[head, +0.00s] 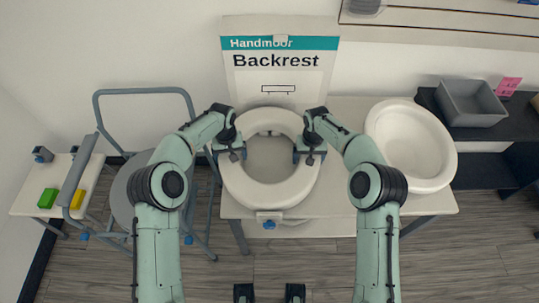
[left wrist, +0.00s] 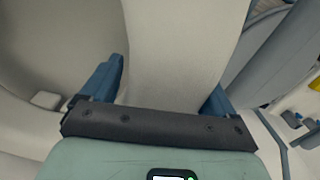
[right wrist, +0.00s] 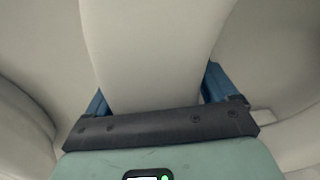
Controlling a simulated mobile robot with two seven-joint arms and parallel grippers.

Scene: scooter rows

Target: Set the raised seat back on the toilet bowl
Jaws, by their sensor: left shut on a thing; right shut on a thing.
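The raised seat (head: 240,185) is a thick white ring with a bracket and blue knob (head: 268,223) at its near side. It is at the table's left part; I cannot tell whether it touches the table. My left gripper (head: 228,148) is shut on its left side and my right gripper (head: 309,150) on its right side. The seat's pale wall also shows between the fingers in the left wrist view (left wrist: 183,50) and the right wrist view (right wrist: 152,55). The toilet bowl (head: 440,178) is a white oval basin on the table to the right, apart from the seat.
A white "Handmoor Backrest" box (head: 280,78) stands behind the seat. The table (head: 360,222) is bare in front of the bowl. A grey-framed chair (head: 122,190) and a small bench (head: 27,190) stand at left. A grey bin (head: 470,103) sits on a dark shelf at right.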

